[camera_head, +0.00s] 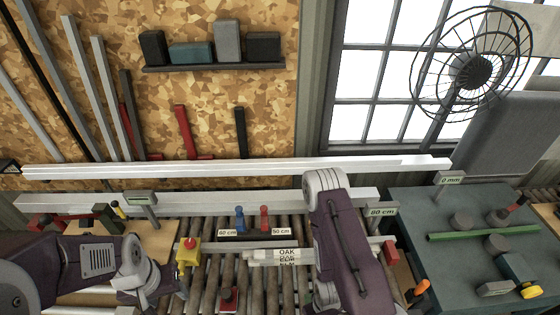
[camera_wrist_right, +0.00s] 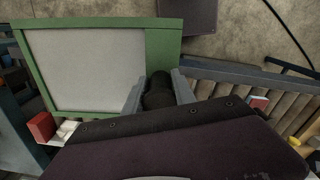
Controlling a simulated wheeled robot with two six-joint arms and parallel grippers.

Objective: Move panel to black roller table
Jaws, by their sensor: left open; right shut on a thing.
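In the right wrist view a panel (camera_wrist_right: 85,65) with a pale grey face and a green frame lies left of my right gripper (camera_wrist_right: 158,88). The right gripper is shut at the panel's green right-hand side, with a dark piece between its fingers. In the head view my right forearm hides this gripper and most or all of the panel. A roller table (camera_head: 206,285) with brownish rollers fills the lower middle; its dark rail (camera_wrist_right: 235,75) appears to show right of the panel in the wrist view. My left gripper (camera_head: 178,288) is open and empty near the rollers' left side.
A yellow box with a red button (camera_head: 188,250) stands near the left gripper. Blue (camera_head: 239,218) and red (camera_head: 265,218) clamps stand behind, beside labels. A teal table (camera_head: 440,270) at right holds a green bar (camera_head: 482,233) and discs. A long white beam (camera_head: 230,168) crosses the back.

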